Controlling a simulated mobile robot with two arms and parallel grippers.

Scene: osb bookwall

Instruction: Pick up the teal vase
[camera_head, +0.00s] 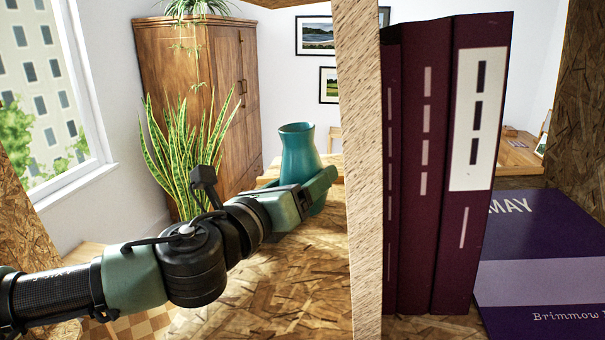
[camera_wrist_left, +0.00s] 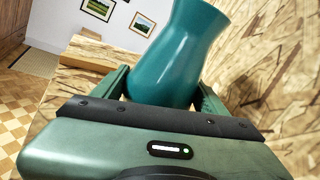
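The teal vase (camera_head: 299,152) stands upright on the wood-chip board shelf, left of the pale upright panel. My left gripper (camera_head: 320,186) reaches it from the left in the head view and hides its lower part. In the left wrist view the vase (camera_wrist_left: 167,55) sits between the two fingers (camera_wrist_left: 163,95), which are spread wide, one on each side of it. The fingers lie very close to its sides, and I cannot make out whether they touch. The vase's base is hidden behind the gripper body. My right gripper is not in view.
A pale upright panel (camera_head: 357,170) stands just right of the vase. Beyond it are several dark red books (camera_head: 435,170) and a purple book (camera_head: 548,265) lying flat. A potted plant (camera_head: 190,155) and wooden cabinet (camera_head: 195,70) are behind. The shelf board (camera_head: 290,290) in front is clear.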

